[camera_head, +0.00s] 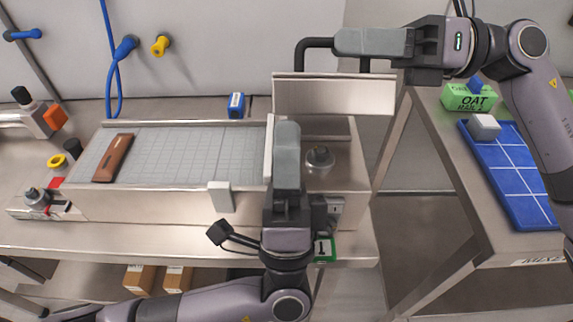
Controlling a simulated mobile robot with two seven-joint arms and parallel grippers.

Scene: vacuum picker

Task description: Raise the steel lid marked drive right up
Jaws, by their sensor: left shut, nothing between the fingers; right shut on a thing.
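The steel lid (338,98) stands tilted up at the back of the open housing at the right end of the machine. No drive marking is legible on it. Its black bar handle (312,43) is at its upper edge. My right gripper (345,42) comes in from the right and is shut on this handle. Below the lid a round metal part (319,158) shows in the open housing (345,172). My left gripper (286,128) is shut and empty, over the housing's left wall and in front of the lid. It hides part of the housing.
A gridded bed (200,150) with a brown bar (113,158) lies left of the housing. A blue box (236,104) stands behind it. A gap separates the tables.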

